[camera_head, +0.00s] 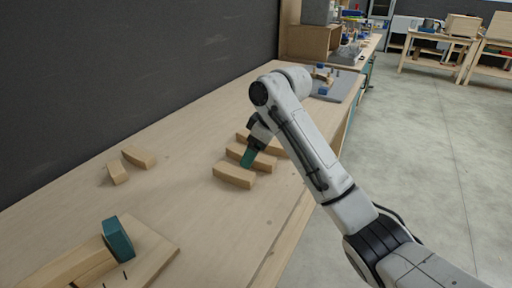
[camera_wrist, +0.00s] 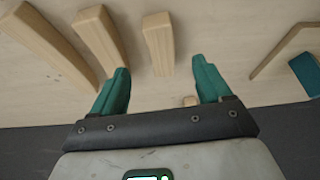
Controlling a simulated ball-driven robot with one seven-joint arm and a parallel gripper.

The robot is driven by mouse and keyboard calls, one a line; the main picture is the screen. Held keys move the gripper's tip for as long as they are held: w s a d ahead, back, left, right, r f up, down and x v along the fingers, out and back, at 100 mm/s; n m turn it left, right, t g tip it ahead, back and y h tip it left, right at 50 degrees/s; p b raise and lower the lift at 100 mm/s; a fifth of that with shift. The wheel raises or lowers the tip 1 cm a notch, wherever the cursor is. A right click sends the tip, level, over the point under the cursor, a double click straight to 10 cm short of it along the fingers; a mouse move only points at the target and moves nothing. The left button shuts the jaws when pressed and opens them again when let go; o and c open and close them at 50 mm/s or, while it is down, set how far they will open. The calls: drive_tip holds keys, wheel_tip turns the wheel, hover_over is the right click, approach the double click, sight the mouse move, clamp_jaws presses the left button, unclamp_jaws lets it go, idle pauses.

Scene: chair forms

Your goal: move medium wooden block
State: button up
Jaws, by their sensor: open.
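Several pale wooden blocks lie on the workbench. Three longer, slightly curved ones lie side by side: a front block (camera_head: 233,176), a middle block (camera_head: 265,163) and a back block (camera_head: 275,148). Which one is the medium block I cannot tell for sure. My gripper (camera_head: 247,159), with green fingers, points down over this group and partly hides it. In the wrist view my gripper (camera_wrist: 162,75) is open and empty. One block (camera_wrist: 158,40) shows between its fingertips, apart from both. Two other blocks, a middle one (camera_wrist: 98,36) and an outer one (camera_wrist: 45,42), lie to the left.
Two shorter blocks, one (camera_head: 117,172) and another (camera_head: 138,156), lie at the left. A wooden form with a green clamp (camera_head: 118,238) is at the lower left. A dark wall (camera_head: 120,70) runs behind the bench. A grey plate (camera_head: 345,86) lies farther along.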

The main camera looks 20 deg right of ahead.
sight(242, 174)
drive_tip(key=x, duration=0.9)
drive_tip(key=shift+f, duration=0.35)
drive_tip(key=shift+a, duration=0.1)
drive_tip(key=shift+c, duration=0.4)
drive_tip(key=c, duration=1.1)
drive_tip(key=shift+o, duration=0.2)
